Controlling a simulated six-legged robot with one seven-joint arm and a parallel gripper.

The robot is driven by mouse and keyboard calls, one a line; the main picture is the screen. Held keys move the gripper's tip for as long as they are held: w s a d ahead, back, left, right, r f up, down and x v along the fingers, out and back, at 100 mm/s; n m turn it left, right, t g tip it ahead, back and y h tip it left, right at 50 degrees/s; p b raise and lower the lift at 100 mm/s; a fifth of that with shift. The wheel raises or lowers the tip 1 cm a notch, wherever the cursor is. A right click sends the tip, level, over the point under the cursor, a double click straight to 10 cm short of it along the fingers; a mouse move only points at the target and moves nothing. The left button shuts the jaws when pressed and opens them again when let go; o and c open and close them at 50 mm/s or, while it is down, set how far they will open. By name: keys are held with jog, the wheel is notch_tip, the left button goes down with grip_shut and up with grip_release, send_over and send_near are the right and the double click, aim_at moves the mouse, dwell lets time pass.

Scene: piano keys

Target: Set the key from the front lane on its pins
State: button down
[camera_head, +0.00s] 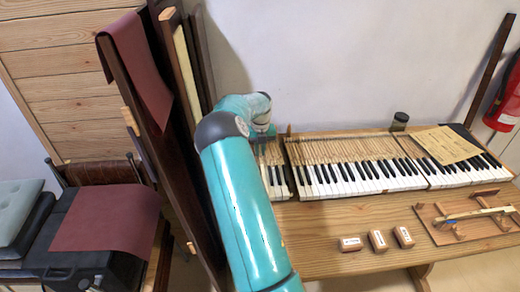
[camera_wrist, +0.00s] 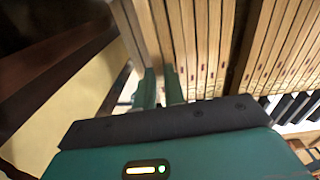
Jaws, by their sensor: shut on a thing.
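In the wrist view, my gripper (camera_wrist: 161,80) points down over the left end of the key bed, its two green fingers close together on a narrow piece, apparently a wooden key; the piece is mostly hidden between them. Long wooden key levers (camera_wrist: 195,45) run side by side just beyond and to the right of the fingers.
A wooden cradle (camera_head: 440,236) with a long bar across it lies at the table's right front. Three small labelled blocks (camera_head: 377,240) stand on the table front. A paper sheet (camera_head: 447,144) and dark jar (camera_head: 400,121) are at the back right. Tall dark boards (camera_head: 150,110) stand close on the left.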

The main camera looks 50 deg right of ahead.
jog(key=shift+f, duration=0.35)
jog(key=c, duration=1.8)
grip_release()
jog(key=shift+r, duration=0.15)
jog(key=shift+r, duration=1)
jog(key=o, duration=0.5)
jog(key=shift+o, duration=0.2)
